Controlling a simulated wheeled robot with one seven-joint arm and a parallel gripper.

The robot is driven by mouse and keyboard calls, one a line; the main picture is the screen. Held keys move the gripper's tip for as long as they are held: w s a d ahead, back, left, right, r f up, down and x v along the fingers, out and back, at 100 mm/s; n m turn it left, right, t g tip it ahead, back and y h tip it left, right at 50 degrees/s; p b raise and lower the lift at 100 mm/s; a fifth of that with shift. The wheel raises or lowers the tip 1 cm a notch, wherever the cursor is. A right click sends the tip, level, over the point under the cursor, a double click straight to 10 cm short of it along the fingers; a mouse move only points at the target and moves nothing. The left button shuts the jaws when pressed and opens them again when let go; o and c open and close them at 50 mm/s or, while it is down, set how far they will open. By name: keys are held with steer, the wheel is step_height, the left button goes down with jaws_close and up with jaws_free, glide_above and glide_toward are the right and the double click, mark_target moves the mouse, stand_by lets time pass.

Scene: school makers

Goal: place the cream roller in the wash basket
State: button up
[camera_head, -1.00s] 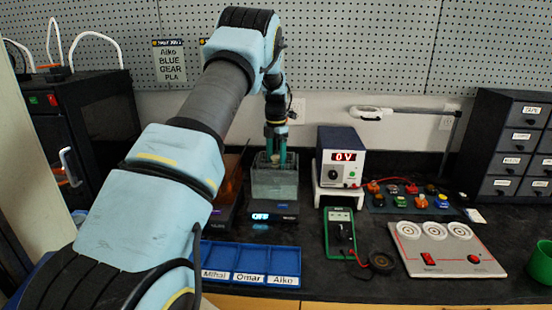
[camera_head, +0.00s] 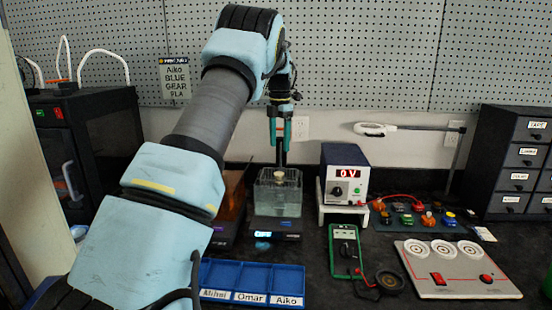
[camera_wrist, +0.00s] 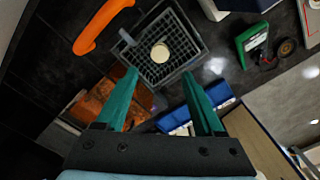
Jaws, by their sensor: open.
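The cream roller (camera_head: 279,176) is inside the wash basket, with its pale round top near the rim. It also shows as a cream disc inside the mesh in the wrist view (camera_wrist: 160,53). The wash basket (camera_head: 278,202) is a see-through grey box on a dark base with a lit display. It also shows in the wrist view (camera_wrist: 186,62). My gripper (camera_head: 280,141) is open and empty above the basket, its green fingers pointing down. The wrist view shows the two fingers (camera_wrist: 160,73) spread apart, clear of the roller.
A blue labelled tray (camera_head: 250,283) lies in front of the basket. An amber box (camera_head: 230,195) stands close on its left. A power supply (camera_head: 345,174) on a white stand is on its right, with a green multimeter (camera_head: 345,250) nearer. Pegboard is behind.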

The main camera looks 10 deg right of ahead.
steer(key=s+a+f+m, duration=0.2)
steer(key=s+a+m, duration=0.85)
steer(key=a, duration=0.25)
steer(key=s+a+f+m, duration=0.2)
steer(key=s+m, duration=0.3)
steer(key=s, duration=0.2)
steer(key=s+a+f+m+t, duration=0.1)
steer(key=s+a+f+m, duration=0.1)
steer(key=s, duration=0.5)
steer(key=s+a+f+m, duration=0.2)
steer(key=s+a+m, duration=0.2)
steer(key=s+m, duration=0.3)
steer(key=shift+s+a+m+t, duration=0.25)
steer(key=shift+s+m+t, duration=0.1)
steer(key=shift+s, duration=0.1)
